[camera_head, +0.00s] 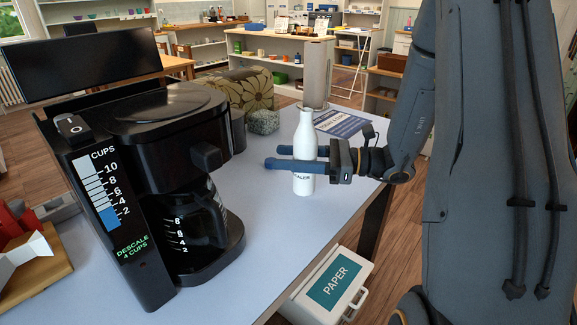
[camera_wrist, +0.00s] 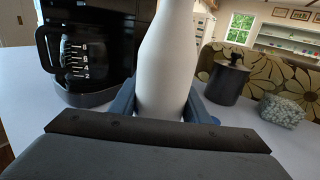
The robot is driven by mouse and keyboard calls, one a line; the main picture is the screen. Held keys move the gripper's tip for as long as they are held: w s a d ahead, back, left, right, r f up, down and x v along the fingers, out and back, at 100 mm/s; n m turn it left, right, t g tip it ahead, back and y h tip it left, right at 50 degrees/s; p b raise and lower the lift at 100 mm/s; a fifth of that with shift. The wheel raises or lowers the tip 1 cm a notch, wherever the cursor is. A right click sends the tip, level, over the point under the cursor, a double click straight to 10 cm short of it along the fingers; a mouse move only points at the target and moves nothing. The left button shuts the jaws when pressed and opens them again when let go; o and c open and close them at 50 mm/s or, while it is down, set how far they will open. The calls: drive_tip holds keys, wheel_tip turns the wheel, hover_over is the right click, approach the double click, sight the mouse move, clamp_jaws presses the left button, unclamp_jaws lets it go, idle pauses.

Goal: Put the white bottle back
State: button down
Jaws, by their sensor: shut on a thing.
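The white bottle (camera_head: 304,134) stands upright at the right part of the table, with dark lettering low on its side. My gripper (camera_head: 292,161) reaches in from the right, and its blue fingers are shut around the bottle's lower body. In the wrist view the bottle (camera_wrist: 167,60) fills the middle between the fingers, its top out of frame. The bottle's base appears at or just above the table top; I cannot tell whether it touches.
A black coffee maker (camera_head: 170,130) with a glass carafe stands left of the bottle. Behind are a patterned box (camera_head: 264,122), a dark lidded canister (camera_wrist: 229,82) and a blue-and-white printed sheet (camera_head: 341,123). A white paper bin (camera_head: 330,288) sits below the table's edge.

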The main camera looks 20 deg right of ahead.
drive_tip(key=shift+f, duration=1.3)
drive_tip(key=shift+f, duration=0.1)
drive_tip(key=c, duration=1)
unclamp_jaws()
drive_tip(key=shift+d, duration=0.15)
drive_tip(key=b+v, duration=0.2)
drive_tip(key=v, duration=0.9)
drive_tip(key=shift+s+d, duration=0.15)
drive_tip(key=shift+d, duration=0.2)
